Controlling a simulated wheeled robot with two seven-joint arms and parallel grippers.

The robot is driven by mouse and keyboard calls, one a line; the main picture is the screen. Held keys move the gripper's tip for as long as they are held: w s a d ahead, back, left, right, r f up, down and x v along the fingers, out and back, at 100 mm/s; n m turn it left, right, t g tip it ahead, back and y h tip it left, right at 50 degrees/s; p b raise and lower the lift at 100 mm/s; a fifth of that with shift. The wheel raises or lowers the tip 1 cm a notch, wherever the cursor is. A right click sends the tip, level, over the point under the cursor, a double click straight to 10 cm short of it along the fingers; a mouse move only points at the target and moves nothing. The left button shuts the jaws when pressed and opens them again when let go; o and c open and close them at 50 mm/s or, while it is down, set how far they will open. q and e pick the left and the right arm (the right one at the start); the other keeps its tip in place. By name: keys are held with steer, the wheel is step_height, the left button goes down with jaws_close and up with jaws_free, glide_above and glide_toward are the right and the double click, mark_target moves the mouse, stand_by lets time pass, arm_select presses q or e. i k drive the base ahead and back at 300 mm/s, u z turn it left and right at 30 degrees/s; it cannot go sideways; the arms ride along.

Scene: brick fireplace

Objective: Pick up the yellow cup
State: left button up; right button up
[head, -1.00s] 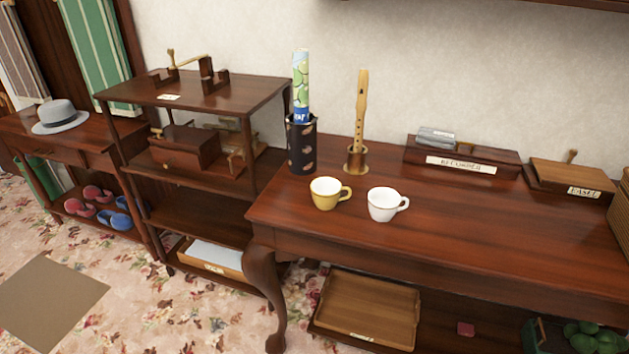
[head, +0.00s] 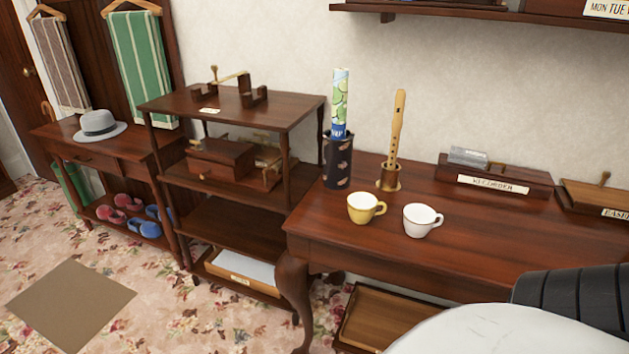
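The yellow cup (head: 362,209) stands upright on the dark wooden table (head: 480,262), near its left end. Its handle points right. A white cup (head: 421,220) stands just to its right, with a small gap between them. Neither of my grippers shows in the head view. A white rounded surface and a black ribbed part fill the lower right corner and cover part of the table.
Behind the cups stand a dark holder with a rolled paper (head: 338,160) and a recorder on a stand (head: 391,180). A labelled wooden box (head: 495,181) is at the back right. A shelf unit (head: 230,105) adjoins on the left. The patterned floor (head: 160,300) is open at front left.

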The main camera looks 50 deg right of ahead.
mark_target(362, 206)
steer(key=i, duration=0.9)
steer(key=z, duration=2.35)
